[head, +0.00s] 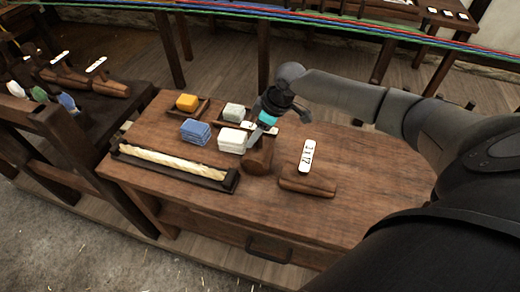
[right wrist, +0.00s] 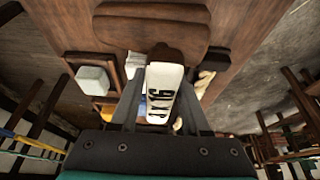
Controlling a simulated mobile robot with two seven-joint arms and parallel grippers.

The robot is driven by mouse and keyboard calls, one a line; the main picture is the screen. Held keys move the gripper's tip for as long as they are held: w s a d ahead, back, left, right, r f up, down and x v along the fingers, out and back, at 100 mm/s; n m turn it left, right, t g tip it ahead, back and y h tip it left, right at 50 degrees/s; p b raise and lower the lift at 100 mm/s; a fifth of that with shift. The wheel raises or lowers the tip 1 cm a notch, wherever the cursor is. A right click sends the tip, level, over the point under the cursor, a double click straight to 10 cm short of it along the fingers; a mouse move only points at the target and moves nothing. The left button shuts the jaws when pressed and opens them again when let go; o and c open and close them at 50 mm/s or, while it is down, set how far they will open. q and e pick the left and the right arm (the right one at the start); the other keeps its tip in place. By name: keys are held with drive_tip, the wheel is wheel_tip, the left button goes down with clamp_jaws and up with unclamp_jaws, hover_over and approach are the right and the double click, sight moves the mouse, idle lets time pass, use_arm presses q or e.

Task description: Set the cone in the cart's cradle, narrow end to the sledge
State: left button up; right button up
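My right gripper (head: 256,140) is low over the bench, beside a dark wooden piece (head: 258,160) with a white label. In the right wrist view the white label (right wrist: 164,92) lies between my gripper's fingers (right wrist: 162,78), which appear closed on it; the wooden piece (right wrist: 150,35) extends just beyond them. A second wooden piece (head: 307,187), with its own white label (head: 306,156), lies to the right on the bench. I cannot clearly tell which piece is the cone. The cradle and sledge are not clearly identifiable. My left gripper is not in view.
A dark wooden frame (head: 70,130) stands left. Coloured strands (head: 330,22) cross the back. The bench's right part is clear.

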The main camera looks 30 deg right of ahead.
clamp_jaws()
idle(1.0)
